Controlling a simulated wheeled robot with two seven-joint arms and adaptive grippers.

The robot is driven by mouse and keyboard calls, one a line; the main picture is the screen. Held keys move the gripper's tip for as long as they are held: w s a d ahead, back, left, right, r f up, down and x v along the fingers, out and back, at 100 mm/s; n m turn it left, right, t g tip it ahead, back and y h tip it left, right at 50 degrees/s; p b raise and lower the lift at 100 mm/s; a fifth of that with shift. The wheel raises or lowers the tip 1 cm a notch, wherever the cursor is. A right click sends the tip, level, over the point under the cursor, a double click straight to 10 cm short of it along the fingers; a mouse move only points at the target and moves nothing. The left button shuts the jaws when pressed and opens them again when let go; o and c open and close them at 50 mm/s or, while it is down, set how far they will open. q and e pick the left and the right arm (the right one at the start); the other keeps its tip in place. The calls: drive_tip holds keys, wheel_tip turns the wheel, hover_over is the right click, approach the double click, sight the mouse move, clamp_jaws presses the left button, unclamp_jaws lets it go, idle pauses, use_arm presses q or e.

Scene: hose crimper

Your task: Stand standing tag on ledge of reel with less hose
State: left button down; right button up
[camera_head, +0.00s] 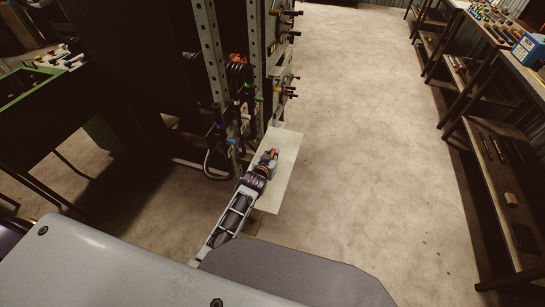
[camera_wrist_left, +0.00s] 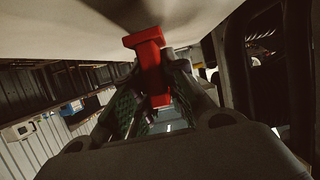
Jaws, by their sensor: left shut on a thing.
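My left gripper (camera_head: 268,161) is over a pale flat panel (camera_head: 285,183) beside the dark machine. In the left wrist view its fingers (camera_wrist_left: 152,100) are shut on a red tag (camera_wrist_left: 149,58) with a wider bar at one end. The bar end is close to a pale surface (camera_wrist_left: 70,25); I cannot tell whether they touch. In the head view the tag is too small to make out clearly. I cannot pick out the reels or compare their hose. My right gripper is not in view.
A dark machine frame with a perforated upright (camera_head: 211,55), hoses and coloured fittings stands just beyond my left gripper. A green-edged bench (camera_head: 30,92) is at left. Shelving with a blue box (camera_head: 527,48) lines the right. The concrete floor (camera_head: 370,130) between is clear.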

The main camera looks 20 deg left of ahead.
use_arm(q)
drive_tip(key=shift+f, duration=0.35)
drive_tip(key=c, duration=1.5)
unclamp_jaws()
drive_tip(key=shift+o, duration=0.2)
drive_tip(key=shift+r, duration=0.2)
drive_tip(key=shift+v, duration=6)
drive_tip(key=shift+f, duration=0.1)
